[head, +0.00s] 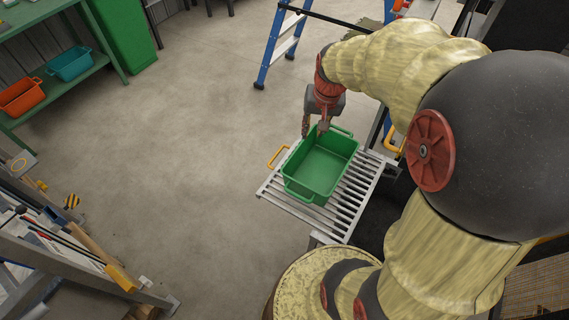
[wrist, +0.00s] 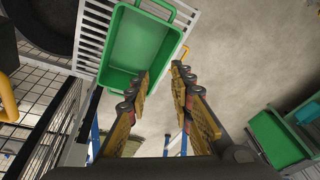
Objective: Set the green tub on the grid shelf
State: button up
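The green tub (head: 322,165) is an empty, open rectangular box with a handle at each end. It stands upright on a grey slatted rack (head: 350,212). My gripper (head: 322,128) is at the tub's far rim, pointing down. In the wrist view the tub (wrist: 138,42) lies ahead of the fingers, its near corner close to the left finger. My gripper (wrist: 160,70) is open there, with nothing visible clamped between the fingers; whether they touch the rim I cannot tell. A pale wire grid (wrist: 38,90) shows at the left of the wrist view; I cannot tell whether it is the grid shelf.
A yellow handle (head: 277,157) sticks out at the rack's left side. A blue stepladder (head: 280,45) stands behind. A green bench (head: 50,85) with an orange tub (head: 21,97) and a teal tub (head: 69,63) is at far left. The middle floor is clear.

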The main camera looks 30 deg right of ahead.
jog(key=s+a+r+n+t, duration=0.1)
jog(key=s+a+r+n, duration=0.2)
jog(key=a, duration=0.6)
jog(key=s+a+r+n+t, duration=0.2)
jog(key=s+a+r+n, duration=0.2)
jog(key=s+a+r, duration=0.4)
jog(key=shift+s+a+r, duration=0.3)
jog(key=shift+s+a, duration=0.2)
jog(key=shift+s, duration=0.75)
